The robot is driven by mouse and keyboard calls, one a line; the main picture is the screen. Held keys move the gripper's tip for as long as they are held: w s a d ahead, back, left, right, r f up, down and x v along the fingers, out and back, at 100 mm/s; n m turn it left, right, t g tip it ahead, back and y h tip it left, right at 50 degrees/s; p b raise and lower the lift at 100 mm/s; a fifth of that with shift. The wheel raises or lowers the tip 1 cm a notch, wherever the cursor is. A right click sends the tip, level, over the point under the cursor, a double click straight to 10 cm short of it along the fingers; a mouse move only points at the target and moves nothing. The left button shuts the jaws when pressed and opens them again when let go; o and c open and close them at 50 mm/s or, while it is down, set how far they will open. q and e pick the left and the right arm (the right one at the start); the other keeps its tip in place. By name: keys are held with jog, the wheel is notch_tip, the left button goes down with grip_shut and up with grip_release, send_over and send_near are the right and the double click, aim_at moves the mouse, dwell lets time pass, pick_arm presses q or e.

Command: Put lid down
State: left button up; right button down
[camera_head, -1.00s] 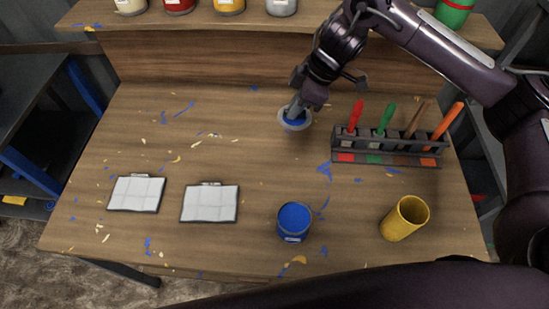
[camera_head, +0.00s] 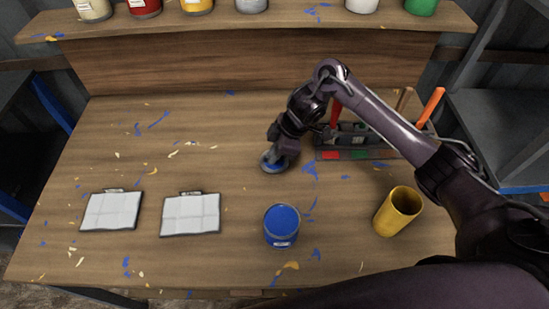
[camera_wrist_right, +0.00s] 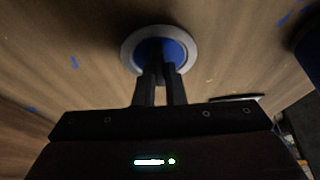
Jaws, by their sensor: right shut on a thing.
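The lid (camera_head: 274,162) is a round disc with a blue centre and a pale rim. It also shows in the right wrist view (camera_wrist_right: 130,42), at or just above the wooden table; I cannot tell whether it touches. My right gripper (camera_head: 279,155) is shut on it from above, with its two fingers (camera_wrist_right: 160,68) close together at the lid's middle. An open can of blue paint (camera_head: 282,226) stands on the table in front of the lid, apart from it. My left gripper is not in view.
A brush rack (camera_head: 350,155) stands right of the lid, partly hidden by my right arm. A yellow cup (camera_head: 397,212) is at the right front. Two white-sheeted clipboards (camera_head: 111,211) (camera_head: 190,215) lie at left. Paint cans line the back shelf (camera_head: 300,18). The table's left-middle is clear.

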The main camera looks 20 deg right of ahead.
jog(key=shift+f, duration=0.75)
jog(key=shift+f, duration=0.1)
jog(key=c, duration=1.5)
grip_release()
jog(key=shift+f, duration=0.1)
jog(key=shift+r, duration=0.3)
jog(key=p+v, duration=0.3)
jog(key=v, duration=0.9)
jog(key=shift+s+f, duration=0.1)
jog(key=shift+f, duration=0.1)
